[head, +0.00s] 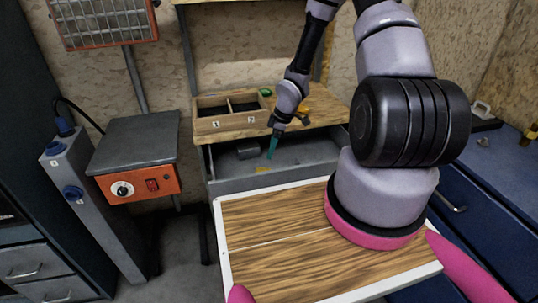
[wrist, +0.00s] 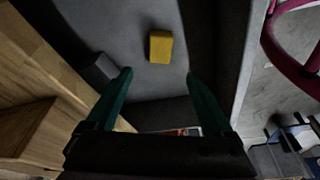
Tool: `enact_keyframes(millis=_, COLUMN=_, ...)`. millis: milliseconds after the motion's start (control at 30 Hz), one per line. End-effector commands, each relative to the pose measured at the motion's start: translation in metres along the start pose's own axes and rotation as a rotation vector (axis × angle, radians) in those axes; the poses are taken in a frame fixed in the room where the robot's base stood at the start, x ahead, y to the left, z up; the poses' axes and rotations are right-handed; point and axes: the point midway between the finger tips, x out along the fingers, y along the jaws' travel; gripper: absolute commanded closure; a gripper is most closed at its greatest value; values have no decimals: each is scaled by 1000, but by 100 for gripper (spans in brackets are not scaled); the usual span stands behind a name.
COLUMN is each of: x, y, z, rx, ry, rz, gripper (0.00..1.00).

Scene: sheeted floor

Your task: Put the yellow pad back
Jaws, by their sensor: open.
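The yellow pad (wrist: 160,47) is a small block lying on the grey floor of the open drawer (wrist: 207,20). In the head view the pad (head: 262,169) shows only as a small yellow patch low in the drawer (head: 225,187). My gripper (wrist: 158,75) is open and empty, its two teal fingers apart. In the wrist view the pad lies beyond the fingertips, roughly centred between them, with a gap. In the head view my gripper (head: 272,152) points down over the drawer.
A wooden box (head: 228,124) with compartments marked 1 and 2 stands on the workbench (head: 325,118) above the drawer. A dark grey object (head: 247,151) lies in the drawer's left part. A green item (head: 265,92) and a yellow-black tool (head: 304,113) are on the bench.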

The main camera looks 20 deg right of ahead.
Motion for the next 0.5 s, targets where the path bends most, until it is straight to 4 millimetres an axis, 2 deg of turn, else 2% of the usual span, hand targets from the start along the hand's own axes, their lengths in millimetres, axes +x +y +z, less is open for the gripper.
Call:
enact_keyframes(millis=267, x=-8, y=0, z=0, rx=1, ry=-2, rz=1, gripper=14)
enact_keyframes(millis=333, x=-15, y=4, z=0, rx=12, ry=-10, rz=13, gripper=14)
enact_keyframes(millis=433, x=-43, y=15, z=0, rx=59, ry=-41, rz=52, gripper=14)
enact_keyframes(millis=500, x=-74, y=25, z=-1, rx=117, ry=-68, rz=98, gripper=14)
